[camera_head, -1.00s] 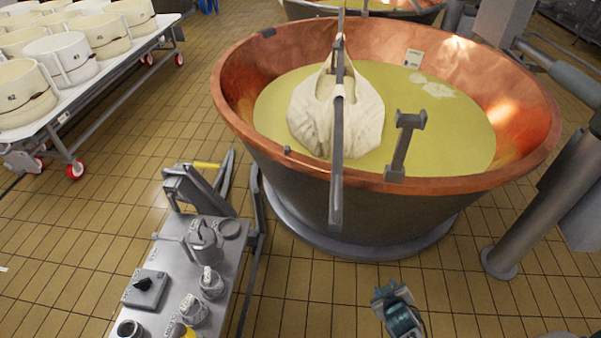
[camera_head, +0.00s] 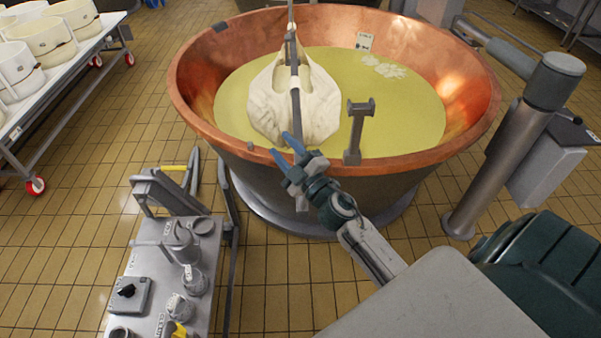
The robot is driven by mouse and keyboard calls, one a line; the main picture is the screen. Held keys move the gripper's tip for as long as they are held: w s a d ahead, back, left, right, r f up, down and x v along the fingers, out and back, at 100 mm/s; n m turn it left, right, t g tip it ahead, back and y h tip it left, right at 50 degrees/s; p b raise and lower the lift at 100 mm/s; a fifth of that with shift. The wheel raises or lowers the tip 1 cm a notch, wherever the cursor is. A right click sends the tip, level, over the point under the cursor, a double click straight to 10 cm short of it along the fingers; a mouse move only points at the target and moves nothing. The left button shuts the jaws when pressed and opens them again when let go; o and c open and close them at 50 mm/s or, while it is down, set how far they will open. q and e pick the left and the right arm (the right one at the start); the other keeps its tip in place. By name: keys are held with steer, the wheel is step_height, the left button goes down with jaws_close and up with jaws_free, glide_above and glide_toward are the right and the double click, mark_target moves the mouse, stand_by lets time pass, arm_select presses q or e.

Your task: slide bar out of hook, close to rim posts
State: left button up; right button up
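The long grey bar (camera_head: 295,75) runs from the top of the view over the copper vat to its front rim. It passes the top of a white cloth bundle (camera_head: 264,108) in the yellow liquid. A grey post (camera_head: 357,133) with a forked top stands at the front rim, right of the bar. The hook is not clearly distinguishable. My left gripper is not in view.
The copper vat (camera_head: 455,75) fills the upper middle. A metal trolley (camera_head: 150,262) with several fittings stands front left. A table of white moulds (camera_head: 42,40) is at the upper left. A grey column (camera_head: 500,165) stands right of the vat. Tiled floor is clear between trolley and table.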

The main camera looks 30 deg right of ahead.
steer(key=w+a+n+g+y, duration=0.3)
steer(key=a+n+g+y, duration=0.7)
steer(key=n, duration=0.7)
steer(key=s+d+f+g+h+p, duration=0.1)
steer(key=d+f+g+h, duration=0.1)
steer(key=d+g+h, duration=0.5)
steer(key=d+f+g+h, duration=0.3)
steer(key=d+h, duration=0.1)
steer(key=d, duration=0.8)
steer(key=f, duration=0.2)
steer(key=a+f, duration=0.1)
steer(key=f, duration=0.2)
steer(key=a+f, duration=0.1)
steer(key=f, duration=0.2)
steer(key=shift+w+f+b, duration=0.1)
steer(key=shift+w+b, duration=0.1)
steer(key=shift+b, duration=0.2)
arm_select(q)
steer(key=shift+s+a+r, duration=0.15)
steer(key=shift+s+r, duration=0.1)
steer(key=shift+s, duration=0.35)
arm_select(e)
steer(key=shift+w+a+f, duration=0.1)
steer(key=shift+f, duration=0.8)
steer(key=shift+c, duration=0.4)
